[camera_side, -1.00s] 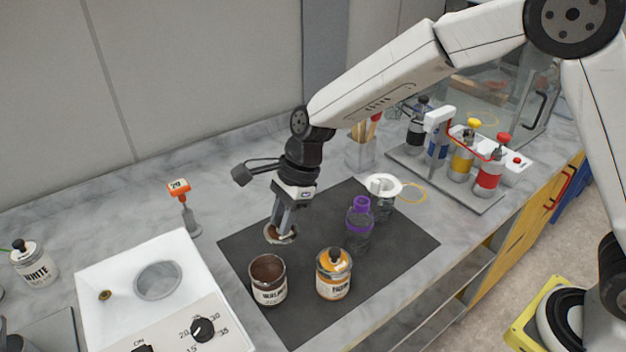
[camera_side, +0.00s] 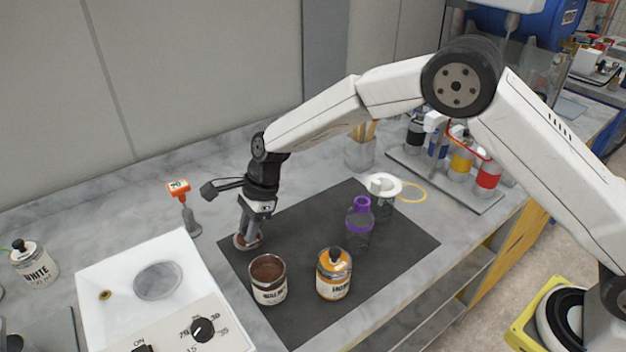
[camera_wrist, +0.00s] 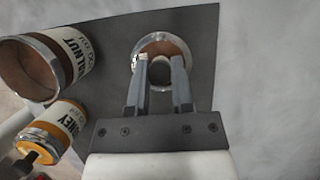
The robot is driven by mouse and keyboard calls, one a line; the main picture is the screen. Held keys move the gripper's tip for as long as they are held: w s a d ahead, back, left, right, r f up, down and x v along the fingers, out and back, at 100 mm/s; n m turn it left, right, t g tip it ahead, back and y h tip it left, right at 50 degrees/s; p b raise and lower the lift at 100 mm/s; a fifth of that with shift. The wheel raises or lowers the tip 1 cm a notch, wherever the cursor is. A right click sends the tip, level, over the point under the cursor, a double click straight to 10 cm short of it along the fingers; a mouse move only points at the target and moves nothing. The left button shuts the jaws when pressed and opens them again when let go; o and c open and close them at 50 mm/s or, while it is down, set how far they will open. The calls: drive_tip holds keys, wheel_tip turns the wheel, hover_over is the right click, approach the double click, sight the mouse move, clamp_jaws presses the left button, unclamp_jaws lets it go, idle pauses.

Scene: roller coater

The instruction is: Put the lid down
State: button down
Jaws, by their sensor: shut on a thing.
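The lid (camera_side: 240,243) is a small round disc with a brown face and a pale metal rim. My gripper (camera_side: 248,236) points down and is shut on it at the left corner of the dark mat (camera_side: 390,240). The wrist view shows the lid (camera_wrist: 148,44) between the fingers of my gripper (camera_wrist: 163,72). I cannot tell whether the lid touches the mat. The open walnut jar (camera_side: 269,284), with brown contents, stands in front of my gripper; its label shows in the wrist view (camera_wrist: 78,50).
A honey jar (camera_side: 333,278) with a black knob and a purple-capped bottle (camera_side: 359,222) stand on the mat. A small stand with an orange display (camera_side: 180,188) is close left of my gripper. The white machine (camera_side: 110,290) is at front left. The mat's middle is clear.

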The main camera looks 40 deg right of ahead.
drive_tip(key=shift+w+a+f, duration=0.1)
drive_tip(key=shift+w+f, duration=0.15)
drive_tip(key=shift+f, duration=1.6)
drive_tip(key=shift+f, duration=0.15)
drive_tip(key=c, duration=0.5)
unclamp_jaws()
drive_tip(key=v, duration=1.2)
